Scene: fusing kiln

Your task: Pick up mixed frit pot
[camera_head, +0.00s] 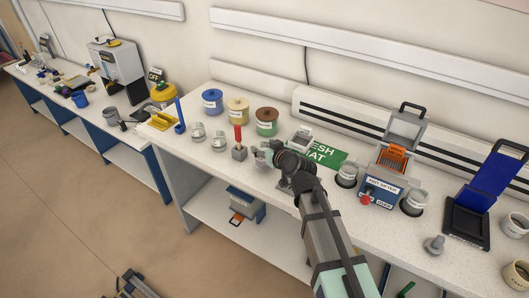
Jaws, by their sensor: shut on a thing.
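My gripper (267,154) is low over the long speckled bench, to the right of a red-handled tool. It is shut on a small grey-white pot (259,161), which is partly hidden by the fingers. I take this as the mixed frit pot, but its label is too small to read. I cannot tell whether the pot touches the bench. Two similar small pots (197,132) and (218,143) stand to the left on the bench.
The red-handled tool (238,142) stands close on the left. Blue (212,101), cream (237,110) and brown-green (267,121) canisters stand behind. A green mat (326,156) and a blue device (382,190) are to the right. The bench's front strip (215,172) is clear.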

